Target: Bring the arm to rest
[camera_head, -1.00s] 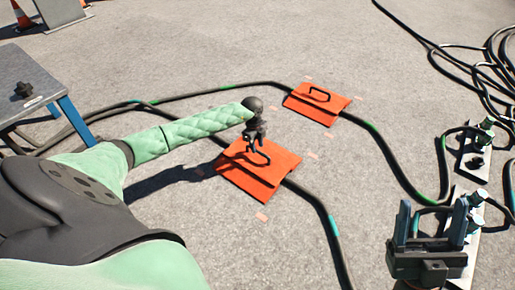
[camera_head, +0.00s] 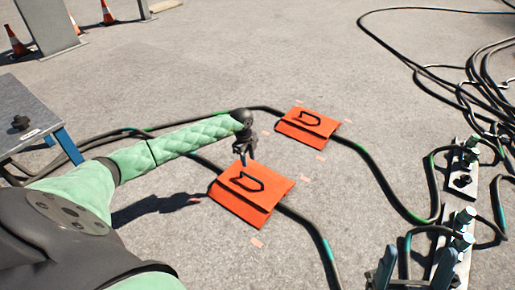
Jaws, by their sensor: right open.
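My left arm (camera_head: 180,143) reaches in from the left, in light green padding. Its dark gripper (camera_head: 243,158) hangs, in the picture, at the far edge of the near orange cover (camera_head: 238,205). I cannot tell its height above the cover or whether its small jaws are open. No held thing shows. The near cover lies over a black cable and has a dark handle (camera_head: 246,182) on top. My right gripper (camera_head: 415,272) is at the bottom right, its two fingers spread apart and empty. Its lower part is cut off by the frame edge.
A second orange cover (camera_head: 306,128) lies farther back over another cable. A connector strip (camera_head: 463,205) with cables stands at the right. Loose cable coils (camera_head: 480,75) lie at the upper right. A grey table (camera_head: 30,105) stands at the left. Open ground lies between.

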